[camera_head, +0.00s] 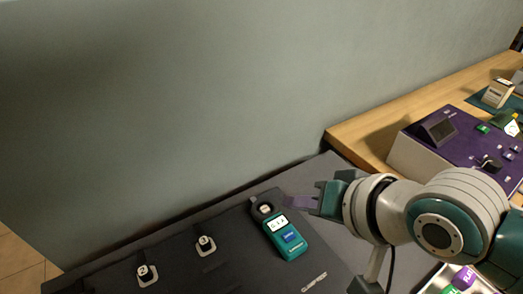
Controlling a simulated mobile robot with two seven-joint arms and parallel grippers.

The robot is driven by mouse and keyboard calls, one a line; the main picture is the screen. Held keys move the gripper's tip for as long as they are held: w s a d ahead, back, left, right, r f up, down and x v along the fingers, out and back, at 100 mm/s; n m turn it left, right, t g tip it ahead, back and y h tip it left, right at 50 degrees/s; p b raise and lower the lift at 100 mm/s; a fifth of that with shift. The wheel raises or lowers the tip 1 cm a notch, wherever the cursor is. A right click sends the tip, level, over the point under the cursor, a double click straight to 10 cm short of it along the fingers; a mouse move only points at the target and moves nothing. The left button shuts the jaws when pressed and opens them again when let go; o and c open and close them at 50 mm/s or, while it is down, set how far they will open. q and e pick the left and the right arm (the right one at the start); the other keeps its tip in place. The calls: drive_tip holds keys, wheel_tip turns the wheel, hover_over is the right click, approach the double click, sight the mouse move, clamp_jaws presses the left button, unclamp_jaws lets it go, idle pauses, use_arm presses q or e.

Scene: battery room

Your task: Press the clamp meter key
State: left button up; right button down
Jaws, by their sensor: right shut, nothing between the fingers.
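The clamp meter (285,238) is teal with a black jaw ring at its far end. It lies on the dark panel at the lower middle of the head view. Its screen (277,223) is lit, and a blue key (291,236) shows below the screen. My right gripper (289,202) comes in from the right, with its purple fingers shut and empty. In the picture the fingertips are just right of the meter's jaw ring, above and right of the screen. I cannot tell their height above the panel. My left gripper is not in view.
The dark panel (225,268) also bears two small white-based knobs, one nearer (147,273) and one farther (205,244). A grey wall stands behind. At right, a wooden table (372,125) carries a purple-topped console (460,137) and small boxes. A tray with coloured items is at the bottom right.

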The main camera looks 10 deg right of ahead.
drive_tip(key=b, duration=0.5)
hover_over(289, 236)
drive_tip(key=s, duration=0.1)
wheel_tip(289, 236, down, 5)
drive_tip(key=shift+d+f, duration=0.15)
drive_tip(key=shift+f, duration=0.05)
drive_tip(key=shift+f+b, duration=0.45)
drive_tip(key=shift+f, duration=0.4)
drive_tip(key=shift+f, duration=0.15)
idle(0.5)
drive_tip(key=shift+f, duration=0.3)
drive_tip(key=shift+f+b, duration=0.35)
drive_tip(key=shift+b, duration=0.05)
idle(0.5)
drive_tip(key=shift+r, duration=0.1)
drive_tip(key=shift+r+p, duration=0.7)
drive_tip(key=shift+p, duration=0.3)
drive_tip(key=shift+r, duration=0.1)
